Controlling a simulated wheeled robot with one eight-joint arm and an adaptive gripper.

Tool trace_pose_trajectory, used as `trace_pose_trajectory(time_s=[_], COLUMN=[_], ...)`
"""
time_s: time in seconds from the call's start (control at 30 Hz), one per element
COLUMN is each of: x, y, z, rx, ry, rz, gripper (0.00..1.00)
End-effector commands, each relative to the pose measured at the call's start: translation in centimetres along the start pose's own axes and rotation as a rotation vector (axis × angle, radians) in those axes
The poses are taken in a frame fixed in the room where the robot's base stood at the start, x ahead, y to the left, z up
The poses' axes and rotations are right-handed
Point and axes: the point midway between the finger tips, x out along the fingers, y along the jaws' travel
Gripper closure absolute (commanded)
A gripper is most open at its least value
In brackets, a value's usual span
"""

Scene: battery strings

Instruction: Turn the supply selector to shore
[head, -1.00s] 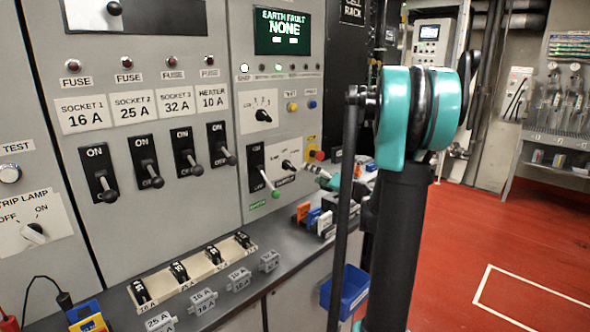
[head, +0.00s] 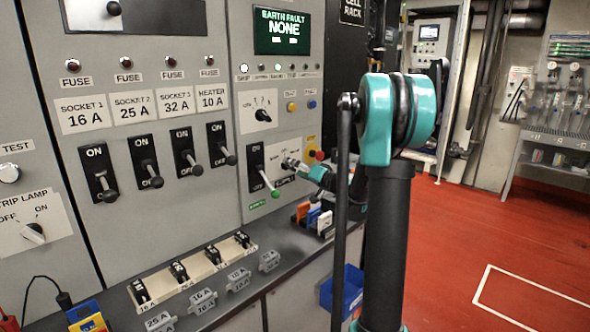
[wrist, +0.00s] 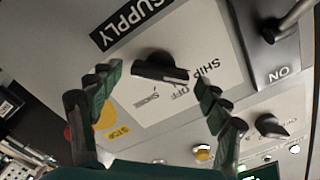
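The supply selector (wrist: 158,66) is a black bar-shaped knob on a white plate, upside down in the wrist view. Its bar lies nearly level there, with its right end towards the SHIP label (wrist: 206,80). The OFF label (wrist: 181,91) and a blurred label that seems to be SHORE (wrist: 150,99) lie below the knob. My gripper (wrist: 156,79) is open, its dark fingers on either side of the knob and apart from it. In the head view my gripper (head: 297,167) is at the selector plate and largely hides the knob.
A yellow-backed stop button (head: 320,155) sits just right of the selector. A breaker lever (head: 263,175) stands out close on its left, and a rotary switch (head: 263,115) is above. Coloured blocks (head: 316,217) stand on the ledge below.

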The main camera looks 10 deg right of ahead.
Motion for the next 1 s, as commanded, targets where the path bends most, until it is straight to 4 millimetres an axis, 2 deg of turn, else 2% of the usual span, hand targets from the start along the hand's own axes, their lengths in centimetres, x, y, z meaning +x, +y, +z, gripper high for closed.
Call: trace_pose_trajectory(time_s=[0.03,0.3,0.33,0.67,1.0], x=[-0.01,-0.02,-0.02,-0.03,-0.03], y=[0.0,0.01,0.01,0.03,0.08], z=[0.0,0.0,0.0,-0.01,0.0], rx=[0.0,0.0,0.0,0.053,0.298], ry=[0.0,0.0,0.0,0.0,0.0], rz=[0.0,0.0,0.0,0.0,0.001], gripper=[0.34,0.67,0.69,0.69,0.69])
